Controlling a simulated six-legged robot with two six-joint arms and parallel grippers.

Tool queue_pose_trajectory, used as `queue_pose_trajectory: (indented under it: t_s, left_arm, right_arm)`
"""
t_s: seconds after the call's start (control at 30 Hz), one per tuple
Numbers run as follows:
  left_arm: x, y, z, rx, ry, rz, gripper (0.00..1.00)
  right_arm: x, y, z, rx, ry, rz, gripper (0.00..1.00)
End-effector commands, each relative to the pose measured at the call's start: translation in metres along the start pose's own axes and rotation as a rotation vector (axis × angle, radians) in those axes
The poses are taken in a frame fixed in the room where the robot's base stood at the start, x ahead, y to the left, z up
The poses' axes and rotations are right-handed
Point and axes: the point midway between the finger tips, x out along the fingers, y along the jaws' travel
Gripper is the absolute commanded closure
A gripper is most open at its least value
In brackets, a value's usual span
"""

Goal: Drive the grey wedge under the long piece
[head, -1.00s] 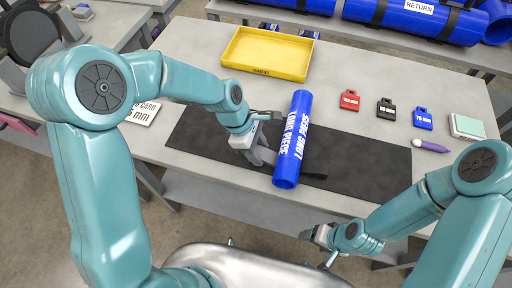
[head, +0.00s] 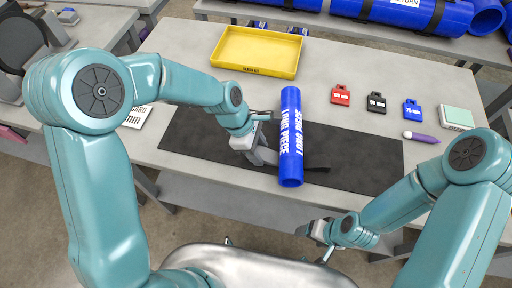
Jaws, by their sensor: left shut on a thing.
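The long piece (head: 291,140), a blue pipe with white lettering, lies across the black mat (head: 352,163), its near end toward me. My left gripper (head: 262,150) is low over the mat at the pipe's left side. It is shut on the grey wedge (head: 267,156), which is small and partly hidden by the fingers. The wedge is close against the pipe's left side; I cannot tell whether any of it is under the pipe. My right gripper (head: 308,229) is low in front of the table's near edge, away from the pipe, and its fingers are too small to read.
A yellow tray (head: 258,72) stands behind the pipe. Red (head: 341,96), black (head: 376,103) and blue (head: 412,110) tags, a purple marker (head: 424,138) and a pale green pad (head: 457,116) lie to the right. A white card (head: 137,116) is at left.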

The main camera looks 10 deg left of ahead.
Motion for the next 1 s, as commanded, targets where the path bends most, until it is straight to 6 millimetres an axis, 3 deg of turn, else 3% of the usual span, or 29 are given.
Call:
queue_pose_trajectory:
  t_s: [0.57,0.6,0.67,0.7,1.0]
  left_arm:
    - [0.0023,-0.0001,0.0053,0.000,0.000,0.000,0.96]
    - [0.0023,-0.0002,0.0053,0.000,0.000,0.000,0.47]
    - [0.0023,-0.0002,0.0053,0.000,0.000,0.000,0.28]
    - [0.0023,-0.0002,0.0053,0.000,0.000,0.000,0.24]
    - [0.0000,0.0001,0.0051,0.000,0.000,0.001,0.24]
  right_arm:
    - [-0.0007,-0.0003,0.0000,0.000,0.000,0.000,0.29]
    - [-0.0007,-0.0002,0.0000,0.000,0.000,0.000,0.29]
    - [-0.0006,-0.0002,0.0000,0.000,0.000,0.000,0.29]
    - [-0.0006,-0.0002,0.0000,0.000,0.000,0.000,0.29]
    - [-0.0005,-0.0002,0.0000,0.000,0.000,0.000,0.29]
